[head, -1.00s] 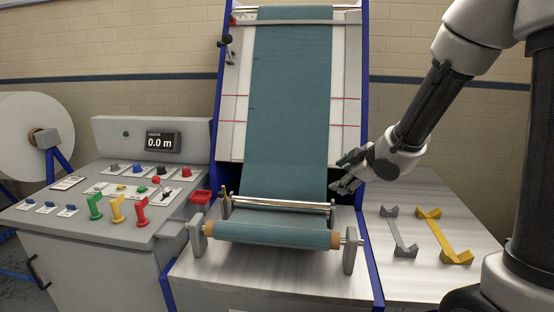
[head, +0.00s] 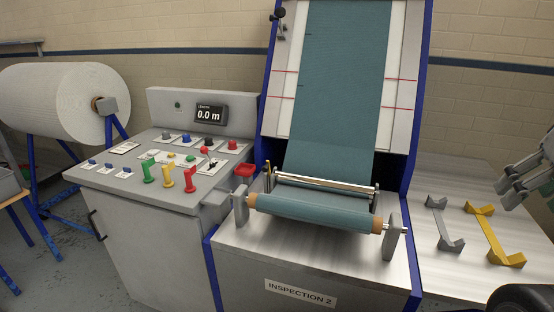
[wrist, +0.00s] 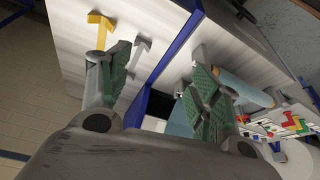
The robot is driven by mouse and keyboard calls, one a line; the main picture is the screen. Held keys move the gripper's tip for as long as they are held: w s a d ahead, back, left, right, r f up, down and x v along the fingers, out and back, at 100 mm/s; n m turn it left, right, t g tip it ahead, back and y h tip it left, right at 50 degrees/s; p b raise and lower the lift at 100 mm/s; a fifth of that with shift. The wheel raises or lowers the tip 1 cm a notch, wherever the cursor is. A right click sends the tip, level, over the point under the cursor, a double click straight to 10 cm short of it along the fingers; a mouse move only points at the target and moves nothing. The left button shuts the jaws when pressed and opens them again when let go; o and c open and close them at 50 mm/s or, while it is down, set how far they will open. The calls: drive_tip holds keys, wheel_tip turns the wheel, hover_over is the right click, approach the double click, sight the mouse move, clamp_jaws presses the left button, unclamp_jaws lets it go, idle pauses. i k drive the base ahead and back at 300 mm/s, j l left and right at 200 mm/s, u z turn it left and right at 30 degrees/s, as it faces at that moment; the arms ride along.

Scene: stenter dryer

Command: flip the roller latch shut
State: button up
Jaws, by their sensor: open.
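The teal cloth roller (head: 315,212) lies level between two grey end brackets on the inspection table, below the sloping cloth panel. My gripper (head: 512,185) is at the right edge of the head view, apart from the roller. In the wrist view my gripper (wrist: 160,88) is open and empty, its green-padded fingers spread. The roller (wrist: 240,88) shows beyond the right finger.
A grey bracket (head: 443,222) and a yellow bracket (head: 492,236) lie on the right side table, near my gripper. The control console (head: 150,190) with coloured switches stands left of the roller. A red piece (head: 244,170) sits at its right edge. A white roll (head: 68,102) stands far left.

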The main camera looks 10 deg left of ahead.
sight(267, 168)
drive_tip(key=j+u, duration=0.1)
drive_tip(key=u, duration=0.75)
